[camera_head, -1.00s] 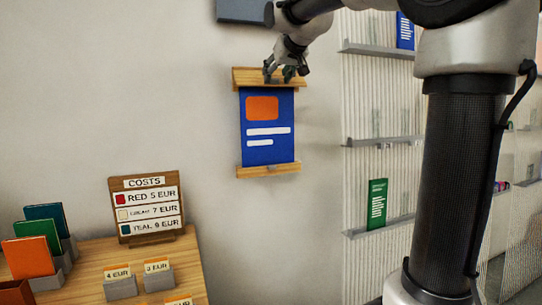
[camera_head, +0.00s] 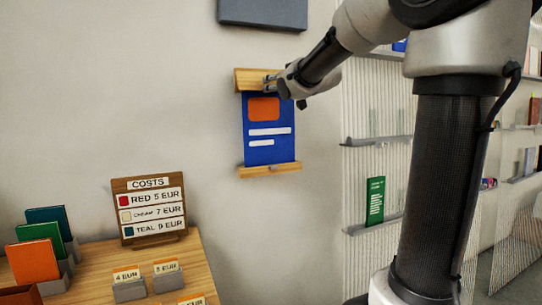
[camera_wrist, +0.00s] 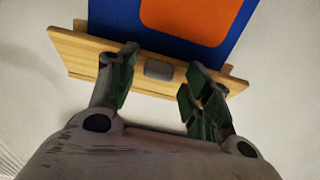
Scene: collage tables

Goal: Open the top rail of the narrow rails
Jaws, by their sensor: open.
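The narrow rails are two light wooden bars on the wall, with a blue poster (camera_head: 269,147) between them. The top rail (camera_head: 246,79) is partly hidden behind my gripper in the head view. Whether the fingers touch the rail I cannot tell. My gripper also shows in the head view (camera_head: 270,85).
A dark grey panel (camera_head: 263,13) hangs above the rails. Shelves on a ribbed wall (camera_head: 350,180) stand to the right. A wooden table (camera_head: 190,262) with a costs sign (camera_head: 150,207) and cards is at lower left. The wall around the poster is bare.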

